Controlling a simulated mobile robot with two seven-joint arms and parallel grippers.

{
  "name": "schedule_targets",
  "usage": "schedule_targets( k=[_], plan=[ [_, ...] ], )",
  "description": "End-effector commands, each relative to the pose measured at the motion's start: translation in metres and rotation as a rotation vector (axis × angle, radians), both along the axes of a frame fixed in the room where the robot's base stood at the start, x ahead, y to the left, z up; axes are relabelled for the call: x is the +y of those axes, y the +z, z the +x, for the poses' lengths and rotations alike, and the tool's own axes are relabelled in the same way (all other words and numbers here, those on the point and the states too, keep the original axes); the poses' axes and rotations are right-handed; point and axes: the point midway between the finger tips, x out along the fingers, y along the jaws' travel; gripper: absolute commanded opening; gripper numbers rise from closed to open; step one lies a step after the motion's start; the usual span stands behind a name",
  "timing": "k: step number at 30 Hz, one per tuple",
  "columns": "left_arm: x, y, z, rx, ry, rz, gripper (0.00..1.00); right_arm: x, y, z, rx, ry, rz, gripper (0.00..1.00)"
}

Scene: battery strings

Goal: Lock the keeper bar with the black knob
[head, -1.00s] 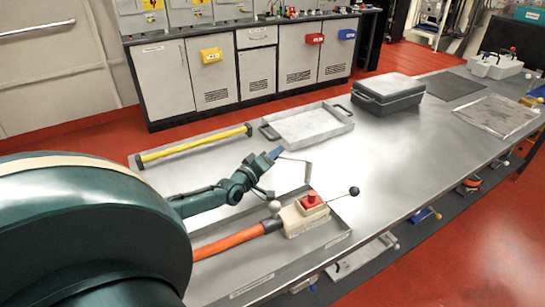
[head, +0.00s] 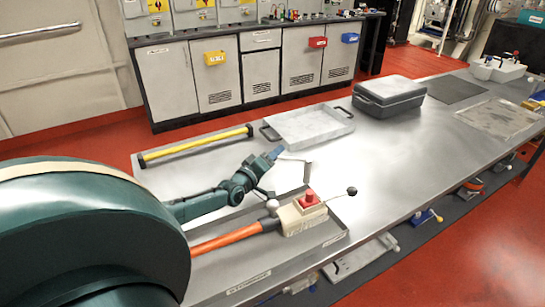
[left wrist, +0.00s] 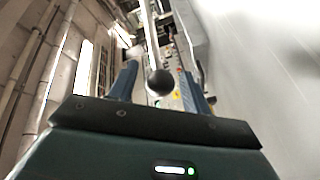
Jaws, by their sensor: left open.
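My left gripper (head: 275,154) is open above the grey tray (head: 335,238) on the bench. In the left wrist view a black knob (left wrist: 160,82) on a thin pale bar (left wrist: 151,40) shows between the two spread blue fingers (left wrist: 160,88). I cannot tell whether a finger touches it. In the head view a pale bar (head: 297,158) runs from beside the fingertips to a short post (head: 308,172); the gripper hides its near end. A cream block with a red top (head: 303,213) sits below, with an orange handle (head: 225,240) and another rod ending in a dark ball (head: 352,190). My right gripper is not in view.
A tray with a yellow bar (head: 195,145) lies behind my arm. An empty shallow tray (head: 310,125) and a dark case (head: 388,97) stand farther back. Cabinets (head: 220,75) line the back wall.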

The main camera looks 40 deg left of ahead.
Motion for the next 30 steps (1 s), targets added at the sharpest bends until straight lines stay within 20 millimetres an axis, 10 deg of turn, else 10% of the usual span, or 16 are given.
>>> schedule_targets(
  k=[30],
  plan=[
    [-0.008,0.0,-0.075,0.0,0.0,0.0,0.49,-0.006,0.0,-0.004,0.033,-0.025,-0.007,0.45]
  ],
)
